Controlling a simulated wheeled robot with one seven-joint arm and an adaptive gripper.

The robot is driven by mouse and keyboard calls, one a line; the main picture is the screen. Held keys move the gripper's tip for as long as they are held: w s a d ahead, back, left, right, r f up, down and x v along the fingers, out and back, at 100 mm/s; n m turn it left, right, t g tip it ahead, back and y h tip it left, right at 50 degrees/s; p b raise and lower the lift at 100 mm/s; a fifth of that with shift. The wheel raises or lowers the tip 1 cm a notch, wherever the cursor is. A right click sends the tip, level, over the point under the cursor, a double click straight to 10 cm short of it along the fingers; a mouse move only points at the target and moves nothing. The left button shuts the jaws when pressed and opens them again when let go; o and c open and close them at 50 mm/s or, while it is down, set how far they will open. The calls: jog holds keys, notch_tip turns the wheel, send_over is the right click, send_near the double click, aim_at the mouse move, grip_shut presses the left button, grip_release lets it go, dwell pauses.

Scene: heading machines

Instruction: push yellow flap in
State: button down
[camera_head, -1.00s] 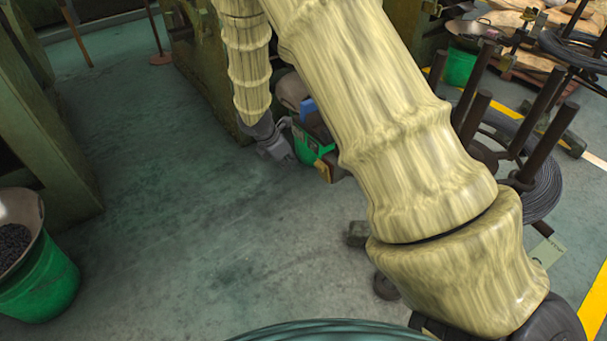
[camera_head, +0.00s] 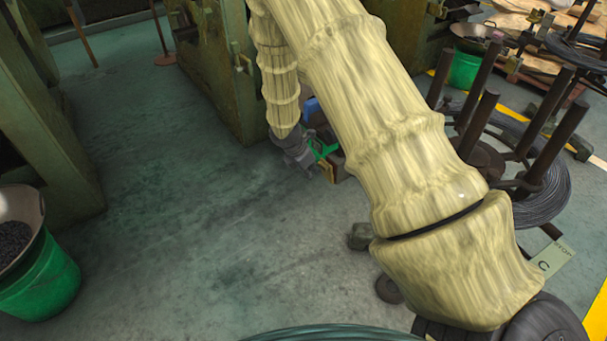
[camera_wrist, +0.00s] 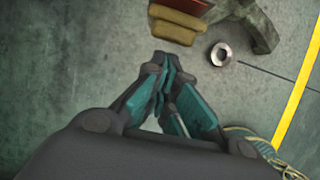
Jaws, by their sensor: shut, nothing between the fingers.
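The yellow flap (camera_wrist: 180,24) lies near the top centre of the wrist view, with a reddish part above it. In the head view a small yellow patch (camera_head: 328,171), probably the flap, shows on a dark box beside my gripper (camera_head: 305,163). In the wrist view my gripper (camera_wrist: 166,66) has its fingers together and holds nothing. Its tips point toward the flap, with a visible gap in the picture. I cannot tell the depth between them. My arm hides much of the box in the head view.
A green and blue item (camera_head: 322,148) sits by the box. A round metal ring (camera_wrist: 221,54) and a dark foot (camera_wrist: 258,30) are to the flap's right. A green bucket (camera_head: 43,280) stands at left. Wire coils (camera_head: 545,190) stand at right. The floor (camera_head: 190,220) left of my gripper is clear.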

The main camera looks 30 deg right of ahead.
jog(key=shift+d+r, duration=0.1)
jog(key=shift+d, duration=0.2)
jog(key=shift+d+r+p, duration=0.1)
jog(key=shift+r+p, duration=0.05)
jog(key=shift+p, duration=0.2)
jog(key=d+p, duration=0.1)
jog(key=r+p, duration=0.1)
jog(key=p, duration=0.1)
jog(key=shift+w+d+p, duration=0.15)
jog(key=shift+d+p, duration=0.15)
jog(key=shift+d, duration=0.05)
